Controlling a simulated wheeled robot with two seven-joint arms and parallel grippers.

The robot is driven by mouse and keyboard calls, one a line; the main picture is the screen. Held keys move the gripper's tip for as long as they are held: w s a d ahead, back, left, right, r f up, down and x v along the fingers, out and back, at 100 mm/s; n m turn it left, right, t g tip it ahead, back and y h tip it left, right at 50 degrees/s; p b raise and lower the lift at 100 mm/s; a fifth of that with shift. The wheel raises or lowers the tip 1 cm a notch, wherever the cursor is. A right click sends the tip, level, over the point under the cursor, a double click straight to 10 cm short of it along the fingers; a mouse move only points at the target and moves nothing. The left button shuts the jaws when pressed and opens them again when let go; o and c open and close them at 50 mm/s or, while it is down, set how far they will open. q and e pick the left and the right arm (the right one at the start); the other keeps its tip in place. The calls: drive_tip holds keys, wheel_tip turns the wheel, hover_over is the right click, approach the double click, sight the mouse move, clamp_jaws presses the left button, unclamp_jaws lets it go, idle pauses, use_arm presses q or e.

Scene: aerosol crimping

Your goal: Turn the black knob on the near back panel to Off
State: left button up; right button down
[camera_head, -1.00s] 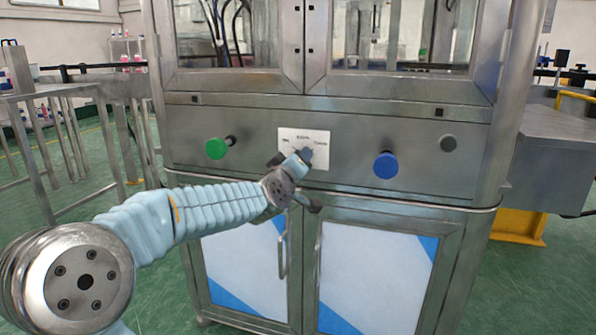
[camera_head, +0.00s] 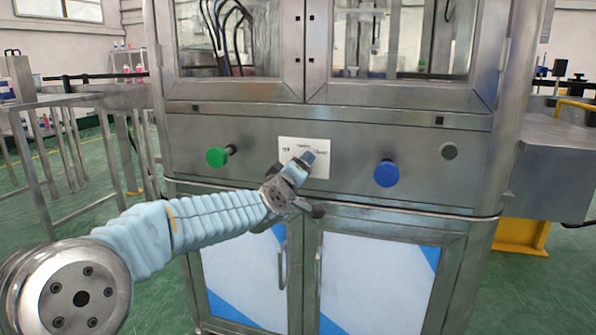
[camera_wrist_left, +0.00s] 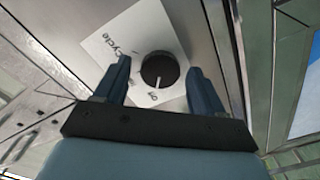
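The black knob (camera_wrist_left: 160,70) shows in the left wrist view on a white label plate (camera_wrist_left: 122,36). A white pointer line on the knob points down in that view, toward small lettering I cannot read surely. The word "Cycle" is at the plate's left. My left gripper (camera_wrist_left: 158,68) is open, with one blue finger on each side of the knob and a visible gap to each. In the head view my left gripper (camera_head: 306,158) is in front of the label plate (camera_head: 318,165) and hides the knob. My right gripper is not in view.
A green button (camera_head: 216,157) is left of the plate and a blue button (camera_head: 387,173) right of it, both standing out from the steel panel (camera_head: 350,145). Cabinet doors with handles are below, glazed doors above. A steel rail frame stands at left.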

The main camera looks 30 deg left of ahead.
use_arm(q)
drive_tip(key=p+v, duration=0.1)
drive_tip(key=v, duration=1.2)
drive_tip(key=shift+s, duration=0.4)
drive_tip(key=shift+f, duration=0.1)
